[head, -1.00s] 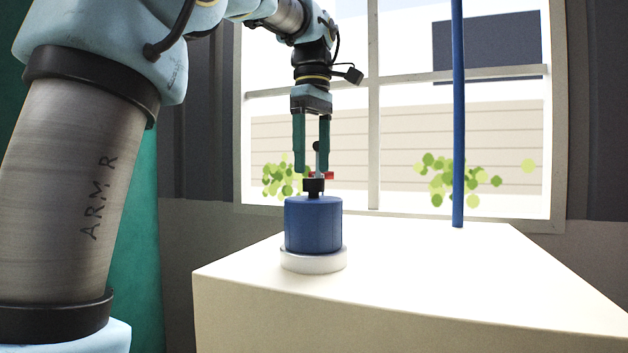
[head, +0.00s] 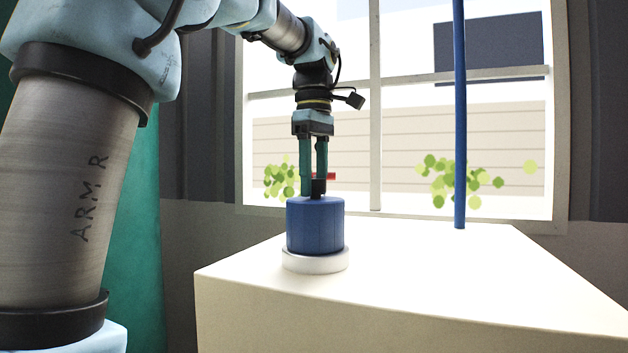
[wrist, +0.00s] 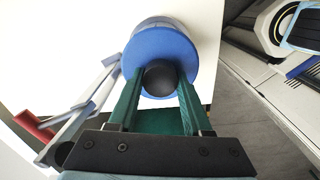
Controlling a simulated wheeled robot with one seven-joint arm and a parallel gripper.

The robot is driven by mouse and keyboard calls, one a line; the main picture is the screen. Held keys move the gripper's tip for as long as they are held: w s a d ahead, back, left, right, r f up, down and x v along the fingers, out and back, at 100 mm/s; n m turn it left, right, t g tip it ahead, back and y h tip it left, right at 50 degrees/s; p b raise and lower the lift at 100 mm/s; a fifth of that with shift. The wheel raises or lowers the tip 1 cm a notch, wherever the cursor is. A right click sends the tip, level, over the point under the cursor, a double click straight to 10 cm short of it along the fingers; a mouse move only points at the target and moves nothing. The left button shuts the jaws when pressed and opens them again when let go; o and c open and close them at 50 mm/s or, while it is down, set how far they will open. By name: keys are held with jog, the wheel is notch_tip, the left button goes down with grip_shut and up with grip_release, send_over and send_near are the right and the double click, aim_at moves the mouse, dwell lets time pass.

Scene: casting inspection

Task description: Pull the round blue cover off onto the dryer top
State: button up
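The round blue cover (head: 315,226) stands upright on a white round base (head: 316,263) near the left side of the pale dryer top (head: 430,270). It has a black knob (head: 318,188) on top. My gripper (head: 313,192) points straight down from above, its green fingers on either side of the knob. In the wrist view, the fingers (wrist: 160,82) flank the dark round knob (wrist: 160,79) and appear to touch it. The blue cover (wrist: 160,42) shows behind the knob, partly hidden by the fingers.
A blue vertical pole (head: 460,120) rises at the back of the dryer top, before the window. A small red part (head: 330,176) shows behind the fingers. Grey bars (wrist: 90,105) lie left in the wrist view. The dryer top right of the cover is clear.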

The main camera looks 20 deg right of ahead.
grip_shut()
dwell(0.8)
